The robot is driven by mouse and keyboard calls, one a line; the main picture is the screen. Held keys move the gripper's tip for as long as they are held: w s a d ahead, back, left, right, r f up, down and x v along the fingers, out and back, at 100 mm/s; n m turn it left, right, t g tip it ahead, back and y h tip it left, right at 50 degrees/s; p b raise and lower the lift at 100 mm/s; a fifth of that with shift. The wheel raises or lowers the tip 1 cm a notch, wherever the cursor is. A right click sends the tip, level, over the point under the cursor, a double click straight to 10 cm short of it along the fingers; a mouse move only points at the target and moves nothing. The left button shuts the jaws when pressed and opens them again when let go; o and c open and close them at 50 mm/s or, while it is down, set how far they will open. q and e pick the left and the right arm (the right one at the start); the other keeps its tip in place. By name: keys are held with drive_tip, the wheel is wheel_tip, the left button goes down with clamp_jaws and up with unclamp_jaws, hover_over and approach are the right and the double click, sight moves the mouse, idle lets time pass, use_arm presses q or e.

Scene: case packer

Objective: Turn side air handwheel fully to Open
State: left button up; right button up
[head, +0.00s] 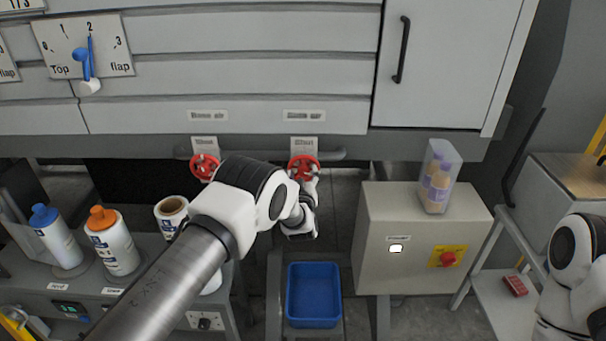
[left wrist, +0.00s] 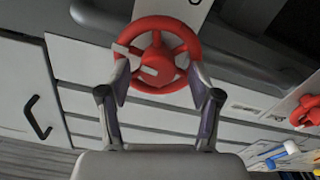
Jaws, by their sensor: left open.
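Two red handwheels are under the grey machine front in the head view, a left one (head: 204,167) and a right one (head: 303,166). Each has a small tag above it; the label plates over them are too blurred to read surely. My left gripper (head: 309,187) is at the right handwheel, partly hidden by its own wrist. In the left wrist view that handwheel (left wrist: 157,30) fills the space ahead, and the open fingers of my left gripper (left wrist: 159,78) stand either side of its near rim. I cannot tell whether they touch it. My right gripper is out of view.
A blue bin (head: 313,294) is below the handwheels. A control box (head: 425,225) with a red button and a bottle pack (head: 438,178) on top stands to the right. Bottles (head: 112,240) stand on the left bench. The left handwheel also shows in the left wrist view (left wrist: 306,112).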

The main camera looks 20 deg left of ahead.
use_arm(q)
drive_tip(key=shift+d, duration=0.2)
drive_tip(key=c, duration=1.2)
drive_tip(key=shift+o, duration=0.3)
drive_tip(key=shift+f, duration=0.1)
drive_tip(key=shift+w+f+m+b, duration=0.1)
drive_tip(key=shift+f+m+b, duration=0.05)
drive_tip(key=shift+m+b, duration=0.95)
drive_tip(key=m+b, duration=0.3)
drive_tip(key=shift+b, duration=0.4)
drive_tip(key=shift+m+b, duration=0.7)
drive_tip(key=shift+m, duration=0.2)
drive_tip(key=m+b, duration=0.2)
drive_tip(key=m, duration=0.2)
drive_tip(key=shift+m, duration=0.3)
drive_tip(key=m+b, duration=0.1)
drive_tip(key=m, duration=0.3)
drive_tip(key=shift+r+b, duration=0.2)
drive_tip(key=shift+b, duration=0.2)
drive_tip(key=shift+m, duration=0.3)
